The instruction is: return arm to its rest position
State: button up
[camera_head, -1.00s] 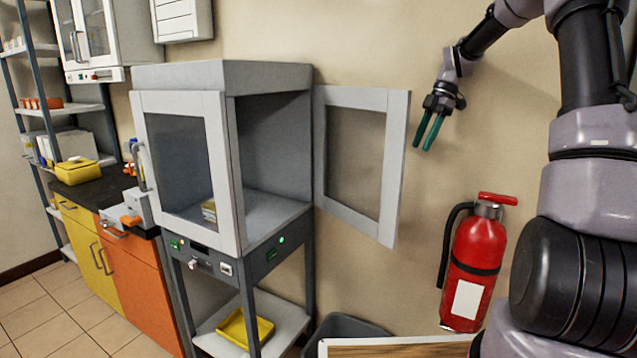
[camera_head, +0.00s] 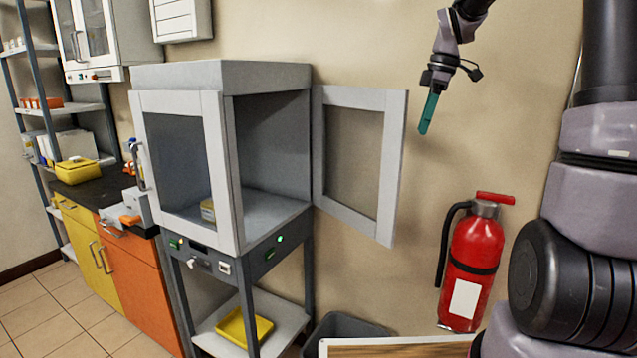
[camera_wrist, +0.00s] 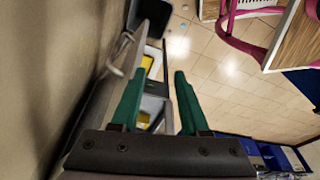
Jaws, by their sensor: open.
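My gripper (camera_head: 428,113) hangs in the air in the head view, in front of the beige wall, up and to the right of the cabinet's open right door. Its green fingers point down and line up one behind the other there. In the wrist view my gripper (camera_wrist: 155,85) shows two green fingers spread apart with nothing between them. The upper part of my arm runs out of the top of the head view, and its thick lower links stand at the right edge.
The grey cabinet (camera_head: 220,75) has a right door (camera_head: 392,160) swung open near the wall. A red fire extinguisher (camera_head: 474,260) is below my gripper. A dark bin (camera_head: 345,328) and a wood-topped surface (camera_head: 400,349) are lower down. The wall space around my gripper is clear.

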jog(key=s+r+m+t, duration=0.2)
jog(key=s+m+t, duration=0.1)
jog(key=s+m, duration=0.6)
jog(key=s+a+r+m+t, duration=0.1)
jog(key=s+r+m+t, duration=0.1)
jog(key=s+m, duration=0.8)
jog(key=shift+s+a+r+t, duration=0.2)
jog(key=shift+s+t, duration=0.7)
jog(key=shift+s, duration=1.4)
